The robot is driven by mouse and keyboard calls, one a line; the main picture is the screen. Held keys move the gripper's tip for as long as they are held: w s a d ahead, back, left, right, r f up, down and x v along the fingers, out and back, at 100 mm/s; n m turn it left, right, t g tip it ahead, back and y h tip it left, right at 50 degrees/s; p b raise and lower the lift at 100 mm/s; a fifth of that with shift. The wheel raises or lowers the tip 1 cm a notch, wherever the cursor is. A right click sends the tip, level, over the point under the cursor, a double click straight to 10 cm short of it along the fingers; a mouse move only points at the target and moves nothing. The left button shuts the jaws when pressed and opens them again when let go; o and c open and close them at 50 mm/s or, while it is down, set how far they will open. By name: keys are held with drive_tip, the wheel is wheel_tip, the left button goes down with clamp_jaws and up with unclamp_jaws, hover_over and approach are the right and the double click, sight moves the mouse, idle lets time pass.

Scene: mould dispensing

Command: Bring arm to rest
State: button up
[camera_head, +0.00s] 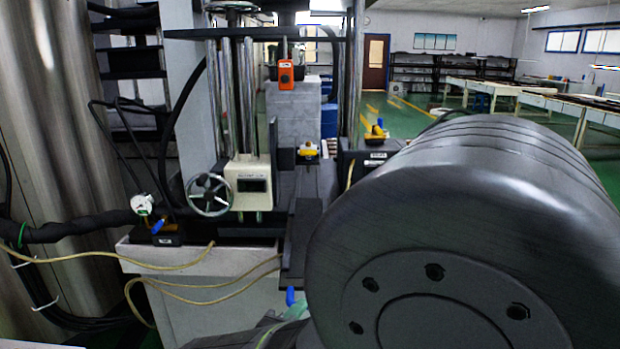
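A large dark grey joint of my arm (470,215) fills the lower right of the head view, close to the camera. Its round end face with several bolt holes is turned toward me. My gripper is not in view, so what it holds, if anything, cannot be seen. The arm joint hides what lies behind it, including the right side of the machine.
A machine with a white gearbox (249,184), a handwheel (209,195) and upright steel columns stands ahead. A big steel cylinder (55,110) stands at left. Green floor and long tables (515,88) lie behind.

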drive_tip(key=x, duration=0.9)
drive_tip(key=shift+w+a+b, duration=0.3)
drive_tip(key=shift+w+b, duration=0.05)
drive_tip(key=shift+b, duration=0.05)
drive_tip(key=shift+r, duration=0.15)
